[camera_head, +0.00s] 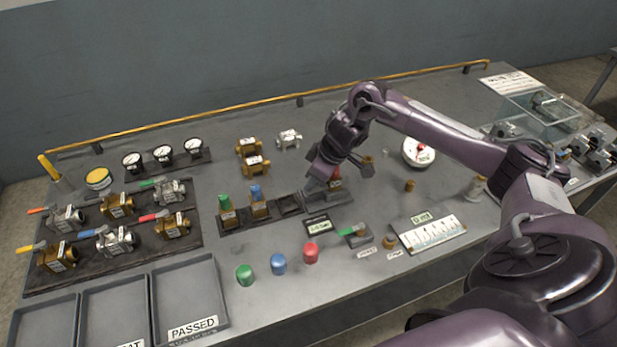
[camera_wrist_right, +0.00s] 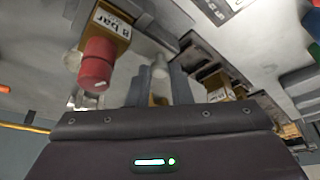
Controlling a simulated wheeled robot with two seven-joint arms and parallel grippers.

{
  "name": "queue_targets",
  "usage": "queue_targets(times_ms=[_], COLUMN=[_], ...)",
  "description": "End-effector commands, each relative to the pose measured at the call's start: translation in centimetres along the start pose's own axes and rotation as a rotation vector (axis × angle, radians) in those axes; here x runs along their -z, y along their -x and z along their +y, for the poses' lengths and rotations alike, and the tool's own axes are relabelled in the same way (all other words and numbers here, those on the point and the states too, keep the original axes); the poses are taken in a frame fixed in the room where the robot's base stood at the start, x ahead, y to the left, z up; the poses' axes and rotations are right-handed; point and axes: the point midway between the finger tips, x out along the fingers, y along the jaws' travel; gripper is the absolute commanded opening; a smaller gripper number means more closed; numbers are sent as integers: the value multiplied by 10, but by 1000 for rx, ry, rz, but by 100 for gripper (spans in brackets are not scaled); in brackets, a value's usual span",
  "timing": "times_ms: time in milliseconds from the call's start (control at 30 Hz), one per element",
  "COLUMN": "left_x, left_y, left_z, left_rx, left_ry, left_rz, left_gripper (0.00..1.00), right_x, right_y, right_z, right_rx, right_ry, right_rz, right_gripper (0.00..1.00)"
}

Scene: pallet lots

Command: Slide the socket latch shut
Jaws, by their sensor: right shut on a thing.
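My right gripper (camera_head: 318,187) is low over the socket fixture (camera_head: 338,199) near the middle of the bench. In the right wrist view its fingers (camera_wrist_right: 158,88) are shut on a small pale knob (camera_wrist_right: 160,66), which looks like the latch's handle. A brass valve with an "8 bar" label (camera_wrist_right: 112,24) and a red cap (camera_wrist_right: 97,64) is beside the fingers. My left gripper is not in view.
Left of the fixture, a dark rack (camera_head: 246,219) holds a green-capped valve (camera_head: 227,209) and a blue-capped valve (camera_head: 259,203). A small display (camera_head: 318,224) lies in front. Loose green (camera_head: 244,274), blue (camera_head: 278,263) and red (camera_head: 311,252) caps stand near the front edge.

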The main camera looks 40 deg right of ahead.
Motion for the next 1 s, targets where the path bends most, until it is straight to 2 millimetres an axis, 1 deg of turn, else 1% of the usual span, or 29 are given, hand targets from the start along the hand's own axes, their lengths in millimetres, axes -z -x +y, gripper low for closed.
queue_targets(times_ms=[33, 267, 300, 433, 667, 767, 867, 1000], left_x=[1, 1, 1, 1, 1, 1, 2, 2], left_y=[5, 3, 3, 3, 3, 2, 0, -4], left_z=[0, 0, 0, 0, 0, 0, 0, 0], left_rx=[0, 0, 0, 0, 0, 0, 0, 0], left_ry=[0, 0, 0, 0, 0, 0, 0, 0], left_rz=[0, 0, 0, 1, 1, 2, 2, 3], left_gripper=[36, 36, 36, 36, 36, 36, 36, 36], right_x=[-3, -4, -4, -4, -4, -4, -4, -4], right_y=[4, 3, 4, 3, 3, 8, 22, 47], right_z=[4, 7, 7, 7, 5, 6, 6, 7], right_rx=[-3, -8, -8, -7, -4, -5, -7, -8], right_ry=[-3, -3, -3, -3, -1, 0, 0, 0], right_rz=[-2, -2, -2, -2, -2, -2, 1, 2], right_gripper=[0, 0, 23, 40, 41, 41, 41, 41])
